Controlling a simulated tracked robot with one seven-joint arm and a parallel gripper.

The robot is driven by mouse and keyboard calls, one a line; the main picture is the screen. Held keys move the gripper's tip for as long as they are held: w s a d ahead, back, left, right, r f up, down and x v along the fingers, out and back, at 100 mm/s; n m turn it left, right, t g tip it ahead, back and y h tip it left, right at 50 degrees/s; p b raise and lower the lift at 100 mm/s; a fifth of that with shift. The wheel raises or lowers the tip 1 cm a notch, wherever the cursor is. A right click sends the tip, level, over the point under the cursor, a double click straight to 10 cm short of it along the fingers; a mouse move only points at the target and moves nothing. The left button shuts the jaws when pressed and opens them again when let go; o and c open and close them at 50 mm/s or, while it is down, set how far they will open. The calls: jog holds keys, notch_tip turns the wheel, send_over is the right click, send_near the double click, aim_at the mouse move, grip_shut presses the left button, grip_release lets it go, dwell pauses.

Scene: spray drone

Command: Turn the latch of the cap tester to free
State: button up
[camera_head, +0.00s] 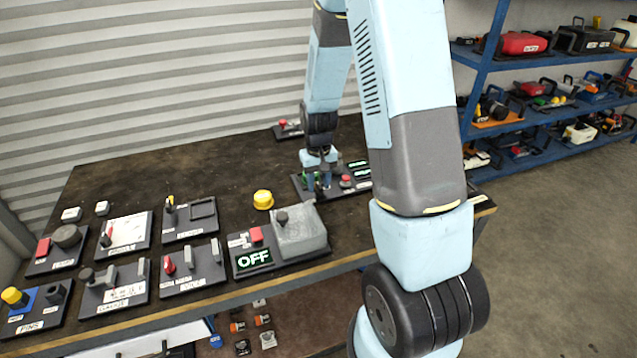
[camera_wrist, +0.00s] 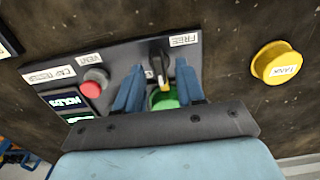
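The cap tester (camera_wrist: 118,55) is a dark panel on the table in the wrist view, with a red vent knob (camera_wrist: 94,82) and a lit display (camera_wrist: 62,101) reading HOLDS. Its latch (camera_wrist: 160,56) is a dark handle with a yellow part and a pale stripe, near the FREE label (camera_wrist: 182,40). A green round part (camera_wrist: 163,98) lies below it, partly hidden by my gripper. My gripper (camera_wrist: 160,68) is open, its two blue fingers apart on either side of the latch; contact cannot be told. In the head view the tester (camera_head: 300,187) is partly hidden by my gripper (camera_head: 318,186).
A yellow cap labelled TANK (camera_wrist: 277,64) stands beside the tester; the head view also shows it (camera_head: 263,199). A grey box with an OFF display (camera_head: 254,259) and several other panels fill the table's front left. Blue shelves (camera_head: 483,62) stand at right. The table's back left is clear.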

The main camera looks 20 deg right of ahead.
jog(key=shift+f, duration=0.2)
jog(key=shift+c, duration=0.4)
grip_shut()
